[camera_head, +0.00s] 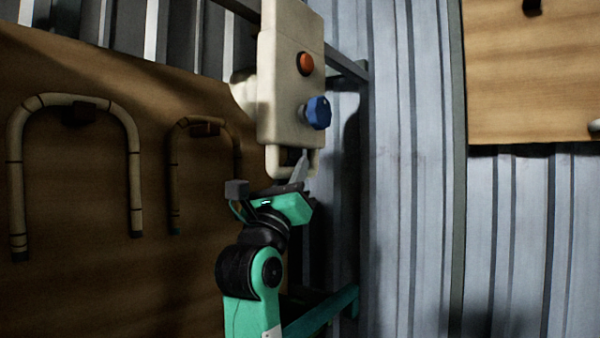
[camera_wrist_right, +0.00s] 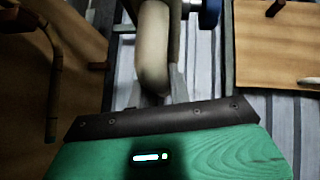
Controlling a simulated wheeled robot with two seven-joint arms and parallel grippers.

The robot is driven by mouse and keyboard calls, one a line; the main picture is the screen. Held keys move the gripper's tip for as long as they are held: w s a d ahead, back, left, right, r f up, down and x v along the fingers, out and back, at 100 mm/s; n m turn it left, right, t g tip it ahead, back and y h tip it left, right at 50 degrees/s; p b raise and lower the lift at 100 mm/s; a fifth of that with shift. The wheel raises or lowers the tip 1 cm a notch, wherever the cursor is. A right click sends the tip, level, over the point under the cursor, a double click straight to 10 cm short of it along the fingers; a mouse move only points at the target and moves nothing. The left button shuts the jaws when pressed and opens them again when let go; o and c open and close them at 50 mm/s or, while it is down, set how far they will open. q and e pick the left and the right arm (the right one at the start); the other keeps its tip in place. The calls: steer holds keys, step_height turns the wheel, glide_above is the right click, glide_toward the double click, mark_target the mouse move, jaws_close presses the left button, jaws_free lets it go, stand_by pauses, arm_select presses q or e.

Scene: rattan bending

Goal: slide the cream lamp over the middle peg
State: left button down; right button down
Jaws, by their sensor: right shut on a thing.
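The cream lamp (camera_head: 285,90) is a boxy body with an orange button (camera_head: 305,63) and a blue knob (camera_head: 318,112) on its face. It hangs nearly upright in the air at the upper middle of the head view. My right gripper (camera_head: 298,166) is below it, shut on the loop handle at its bottom. The handle (camera_wrist_right: 152,50) also shows in the right wrist view, between the fingers. Dark pegs stick out of the wooden boards, one at the upper right (camera_head: 532,6). I cannot tell which is the middle peg. My left gripper is out of view.
A left wooden board (camera_head: 100,215) carries two bent rattan hoops, a pale one (camera_head: 136,170) and a darker one (camera_head: 174,180), hung over dark pegs. A right board (camera_head: 530,80) is mounted on the corrugated metal wall (camera_head: 410,200). Metal bars run behind the lamp.

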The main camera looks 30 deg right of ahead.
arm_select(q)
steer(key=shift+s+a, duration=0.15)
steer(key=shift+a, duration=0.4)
arm_select(e)
steer(key=shift+a, duration=0.15)
steer(key=c, duration=1.3)
jaws_free()
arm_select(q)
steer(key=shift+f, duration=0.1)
arm_select(e)
steer(key=shift+f, duration=0.1)
arm_select(q)
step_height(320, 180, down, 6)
steer(key=b, duration=0.6)
arm_select(e)
steer(key=v, duration=1.3)
steer(key=shift+s+a+f, duration=0.15)
steer(key=shift+s+f, duration=0.05)
